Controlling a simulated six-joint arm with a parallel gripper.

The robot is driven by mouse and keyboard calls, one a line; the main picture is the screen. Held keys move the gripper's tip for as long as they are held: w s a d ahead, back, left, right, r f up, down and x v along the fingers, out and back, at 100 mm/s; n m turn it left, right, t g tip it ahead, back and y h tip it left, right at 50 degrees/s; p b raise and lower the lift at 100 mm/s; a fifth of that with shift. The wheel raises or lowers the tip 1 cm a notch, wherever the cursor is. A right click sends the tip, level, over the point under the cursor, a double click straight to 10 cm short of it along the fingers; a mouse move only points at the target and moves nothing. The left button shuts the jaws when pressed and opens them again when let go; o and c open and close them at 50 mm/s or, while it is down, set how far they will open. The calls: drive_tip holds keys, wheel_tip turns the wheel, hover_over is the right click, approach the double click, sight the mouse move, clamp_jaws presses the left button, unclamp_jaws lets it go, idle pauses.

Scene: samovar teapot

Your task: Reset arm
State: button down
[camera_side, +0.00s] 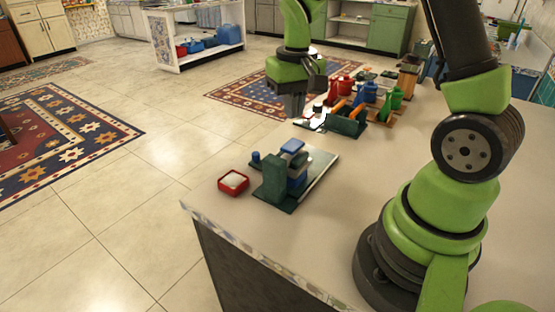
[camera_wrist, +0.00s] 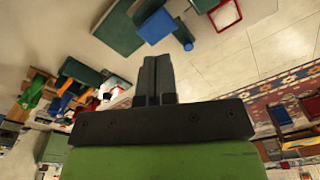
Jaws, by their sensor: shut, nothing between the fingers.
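Below and nearer in the side view is a dark green tray (camera_side: 318,178) bearing a green block (camera_side: 273,180) and a blue-topped piece (camera_side: 293,146). My gripper is apart from them. In the wrist view the blue-topped piece (camera_wrist: 157,26) and a small red box (camera_wrist: 225,14) show at the top.
The red box (camera_side: 233,188) with white contents sits near the counter's left edge. The counter's (camera_side: 350,205) near middle is clear.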

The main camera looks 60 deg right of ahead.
drive_tip(key=s+a+r+n+t+y, duration=0.2)
drive_tip(key=s+a+r+t, duration=0.5)
drive_tip(key=s+a+r, duration=0.4)
drive_tip(key=s+r, duration=0.2)
drive_tip(key=s, duration=0.1)
drive_tip(key=shift+r, duration=0.35)
